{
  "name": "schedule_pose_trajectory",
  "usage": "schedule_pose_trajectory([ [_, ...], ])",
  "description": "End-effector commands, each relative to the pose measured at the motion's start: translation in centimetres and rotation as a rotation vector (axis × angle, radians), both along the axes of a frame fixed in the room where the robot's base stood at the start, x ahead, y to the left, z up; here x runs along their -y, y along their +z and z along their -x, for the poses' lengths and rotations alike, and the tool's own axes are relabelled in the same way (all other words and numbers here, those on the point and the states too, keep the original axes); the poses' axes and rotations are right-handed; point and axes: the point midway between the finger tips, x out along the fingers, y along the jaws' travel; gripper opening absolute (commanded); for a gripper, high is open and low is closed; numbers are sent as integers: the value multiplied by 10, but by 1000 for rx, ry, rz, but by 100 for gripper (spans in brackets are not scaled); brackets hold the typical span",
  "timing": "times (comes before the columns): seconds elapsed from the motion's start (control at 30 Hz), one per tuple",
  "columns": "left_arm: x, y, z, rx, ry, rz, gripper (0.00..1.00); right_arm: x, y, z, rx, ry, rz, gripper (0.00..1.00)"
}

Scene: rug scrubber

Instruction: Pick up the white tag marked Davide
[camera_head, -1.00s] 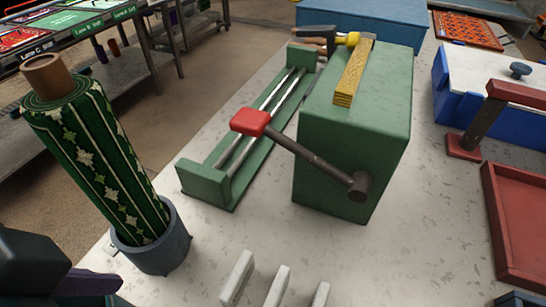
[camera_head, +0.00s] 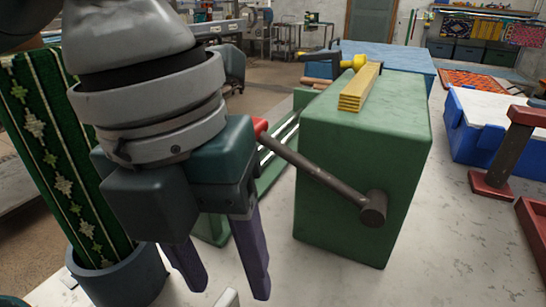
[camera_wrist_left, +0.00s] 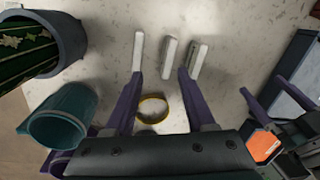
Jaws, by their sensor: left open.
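Several white tags stand on the bench in the left wrist view: a left one (camera_wrist_left: 138,52), a middle one (camera_wrist_left: 169,57) and a right one (camera_wrist_left: 199,61). No lettering is readable, so I cannot tell which is marked Davide. In the head view only a bit of one tag (camera_head: 227,299) shows at the bottom edge. My left gripper (camera_head: 228,287) is open and empty, pointing down; in the left wrist view its fingertips (camera_wrist_left: 160,74) appear just below the left and middle-to-right tags. My right gripper (camera_wrist_left: 261,85) shows at the right, its purple fingers apart.
A grey pot (camera_head: 120,281) holds a rolled green rug (camera_head: 50,150). A green box (camera_head: 350,150) with a dark lever (camera_head: 320,175) stands behind.

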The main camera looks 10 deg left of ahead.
Motion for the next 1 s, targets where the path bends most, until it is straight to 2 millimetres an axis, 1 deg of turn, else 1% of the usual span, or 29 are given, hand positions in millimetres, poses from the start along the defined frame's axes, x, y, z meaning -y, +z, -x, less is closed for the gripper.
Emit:
schedule_pose_trajectory([
  [0.03, -11, -4, -8, 10, -84, -46, 55, 0, -11, 0, 0, 0, 0, 100],
  [0.1, -22, -2, -13, 5, -181, -90, 55, 0, -15, 0, 0, 0, 0, 100],
  [0.23, -33, 0, -17, -6, -273, -128, 55, 0, -18, 0, 0, 0, 0, 100],
  [0.37, -34, -10, -17, -12, -291, -132, 55, 0, -19, 0, 0, 0, 1, 100],
  [0.5, -33, -32, -16, -12, -290, -131, 55, 1, -22, 0, 0, 1, 1, 100],
  [0.67, -32, -51, -15, -9, -289, -130, 55, 1, -24, 0, 0, 1, 4, 100],
  [0.83, -27, -77, -9, -10, -289, -130, 55, 1, -26, 0, 0, 3, 5, 100],
  [0.9, -27, -88, -10, -9, -288, -130, 55, 2, -29, 1, 0, 3, 5, 100],
  [1.0, -27, -95, -10, -7, -290, -131, 55, 2, -30, 1, -1, 3, 5, 100],
])
